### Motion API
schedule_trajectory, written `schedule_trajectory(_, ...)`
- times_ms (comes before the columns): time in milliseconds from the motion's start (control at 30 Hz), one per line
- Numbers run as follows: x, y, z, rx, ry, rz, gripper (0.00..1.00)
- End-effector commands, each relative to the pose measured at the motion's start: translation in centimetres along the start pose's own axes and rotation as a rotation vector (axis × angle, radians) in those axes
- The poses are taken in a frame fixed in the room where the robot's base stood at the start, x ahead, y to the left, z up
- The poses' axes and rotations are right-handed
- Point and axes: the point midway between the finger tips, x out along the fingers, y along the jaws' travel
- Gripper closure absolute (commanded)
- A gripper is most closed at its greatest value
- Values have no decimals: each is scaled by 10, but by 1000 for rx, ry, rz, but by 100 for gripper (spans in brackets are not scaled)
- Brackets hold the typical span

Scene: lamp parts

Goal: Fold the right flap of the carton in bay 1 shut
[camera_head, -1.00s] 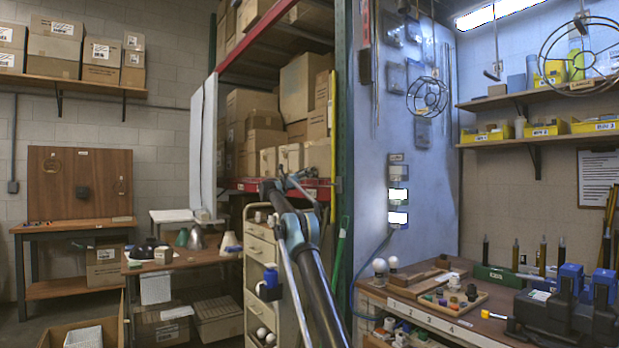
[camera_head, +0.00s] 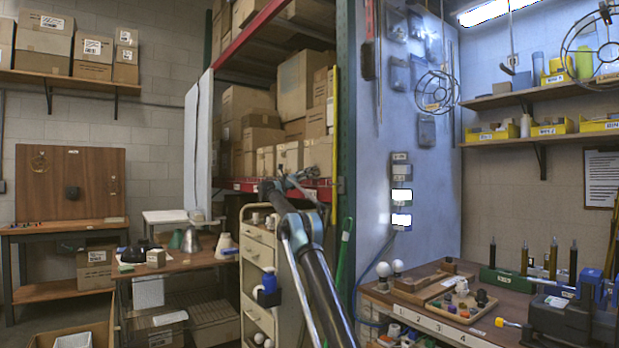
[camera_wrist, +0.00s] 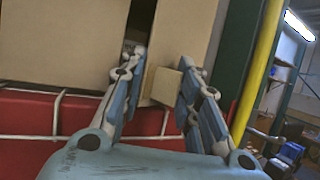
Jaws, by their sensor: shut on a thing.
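Several open-bay cartons stand on the red-fronted rack shelf; the small ones in front are a left carton (camera_head: 265,162), a middle carton (camera_head: 289,157) and a right carton (camera_head: 318,154). No bay number is readable, so I cannot tell which is bay 1. My gripper (camera_head: 291,181) is at the shelf's front edge, below these cartons in the picture. In the wrist view my gripper (camera_wrist: 160,88) has a small tan piece (camera_wrist: 163,87) between its fingers, in front of a large carton face (camera_wrist: 185,35). I cannot tell whether the piece is a flap.
The red shelf beam (camera_wrist: 30,125) with wire lines runs close below the fingers. A green rack post (camera_head: 347,100) and a yellow upright (camera_wrist: 258,70) stand to the right. A cream drawer cart (camera_head: 257,260) stands below my arm. A bench (camera_head: 440,300) is at the right.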

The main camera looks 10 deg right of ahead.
Motion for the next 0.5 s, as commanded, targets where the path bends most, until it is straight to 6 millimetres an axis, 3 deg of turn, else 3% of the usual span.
schedule_trajectory(33,6,-2,-1,-2,0,-10,100)
schedule_trajectory(433,0,-2,2,-2,1,-10,100)
schedule_trajectory(467,0,-2,2,-1,1,-10,63)
schedule_trajectory(500,-1,-2,2,-1,1,-9,54)
